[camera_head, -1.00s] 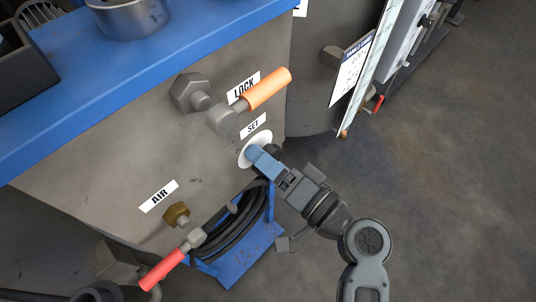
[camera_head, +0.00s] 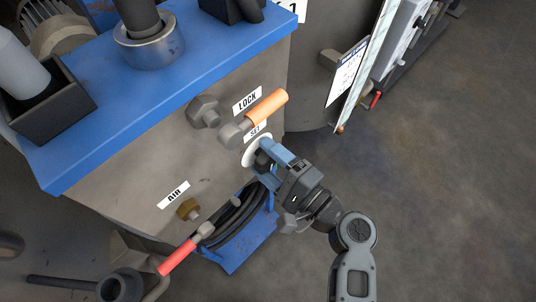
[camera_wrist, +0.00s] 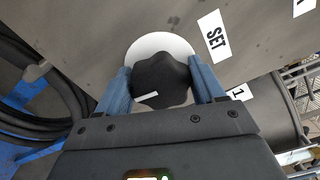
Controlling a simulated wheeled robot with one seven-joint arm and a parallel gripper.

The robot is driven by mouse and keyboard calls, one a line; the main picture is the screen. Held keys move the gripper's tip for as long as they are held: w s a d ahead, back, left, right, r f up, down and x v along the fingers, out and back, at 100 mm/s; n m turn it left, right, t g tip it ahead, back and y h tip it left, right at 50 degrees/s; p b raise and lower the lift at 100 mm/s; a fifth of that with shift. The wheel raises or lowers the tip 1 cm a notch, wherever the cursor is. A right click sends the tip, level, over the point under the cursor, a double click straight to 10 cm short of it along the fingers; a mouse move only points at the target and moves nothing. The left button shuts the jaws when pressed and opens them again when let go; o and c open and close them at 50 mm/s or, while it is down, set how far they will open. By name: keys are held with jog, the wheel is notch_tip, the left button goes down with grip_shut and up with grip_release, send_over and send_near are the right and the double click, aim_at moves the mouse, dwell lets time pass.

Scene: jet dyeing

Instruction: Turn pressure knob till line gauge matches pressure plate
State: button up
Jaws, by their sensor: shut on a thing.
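The pressure knob (camera_wrist: 162,80) is black and lobed, with a white mark on its face and a white round plate (camera_wrist: 150,45) behind it, beside the SET label (camera_wrist: 214,36). My gripper (camera_wrist: 160,88) has one blue finger on each side of the knob and is shut on it. In the head view my gripper (camera_head: 268,152) reaches the SET plate (camera_head: 252,143) from the lower right and hides part of the knob. A white card with print (camera_head: 347,71) hangs at the upper right; its text is too small to read. No gauge reading can be made out.
The orange LOCK lever (camera_head: 267,106) sits just above my gripper. The red AIR lever (camera_head: 180,257) and a coiled black hose (camera_head: 238,225) on a blue bracket are lower left. A blue ledge (camera_head: 190,75) tops the panel. Open floor (camera_head: 450,190) lies right.

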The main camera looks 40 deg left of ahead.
jog(key=shift+m, duration=0.5)
jog(key=o, duration=1)
jog(key=shift+c, duration=0.2)
jog(key=d, duration=0.8)
jog(key=shift+s, duration=0.25)
